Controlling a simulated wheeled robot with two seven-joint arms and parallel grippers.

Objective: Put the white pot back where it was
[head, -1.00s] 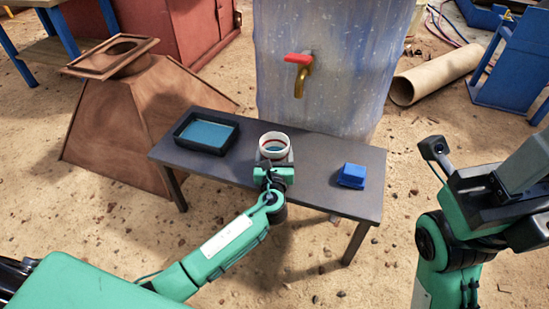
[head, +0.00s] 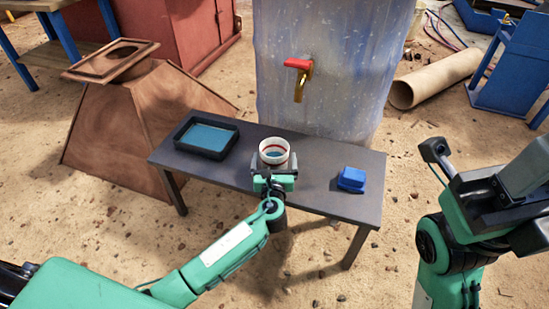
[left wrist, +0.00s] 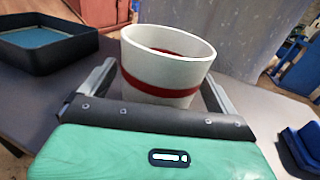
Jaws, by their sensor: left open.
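The white pot (head: 276,164) with a red band stands upright at the middle of the dark table (head: 313,190), in front of the tap (head: 299,80). Something bluish shows inside it in the head view. My left gripper (head: 273,169) is open at the pot's near side. In the left wrist view the pot (left wrist: 165,98) sits between the two spread fingers, and its lower part is hidden behind the gripper body. My right gripper (head: 490,190) is raised at the right, away from the table; its finger opening is unclear.
A black tray (head: 190,151) with a blue inside lies on the table's left part. A small blue block (head: 351,179) lies to the right of the pot. A large translucent tank (head: 335,60) stands behind the table. The table top between pot and block is clear.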

